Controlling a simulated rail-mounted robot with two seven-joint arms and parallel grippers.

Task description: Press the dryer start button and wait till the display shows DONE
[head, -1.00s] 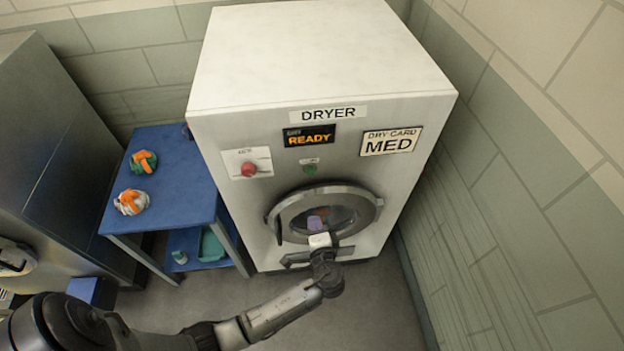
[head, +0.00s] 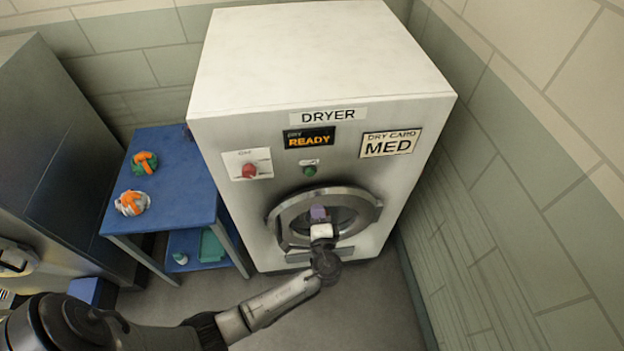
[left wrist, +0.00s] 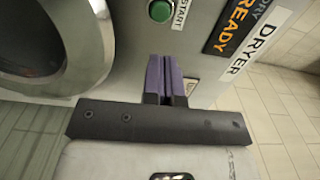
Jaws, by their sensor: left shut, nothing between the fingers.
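The white dryer (head: 300,60) stands against the back wall. Its display (head: 309,139) reads READY in orange; part of it also shows in the left wrist view (left wrist: 238,22). The green start button (head: 310,170) sits below the display, above the round door (head: 275,222), which is closed. In the left wrist view the button (left wrist: 159,11) is at the top, marked START. My left gripper (head: 319,212) is shut and empty, in front of the door and below the button. Its purple fingers (left wrist: 165,78) point toward the panel, apart from the button. My right gripper is not in view.
A red knob (head: 249,170) is left of the button. A DRY CARD sign reading MED (head: 390,143) is at right. A blue table (head: 180,163) with two orange-banded bundles (head: 144,162) stands left of the dryer. Floor in front is clear.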

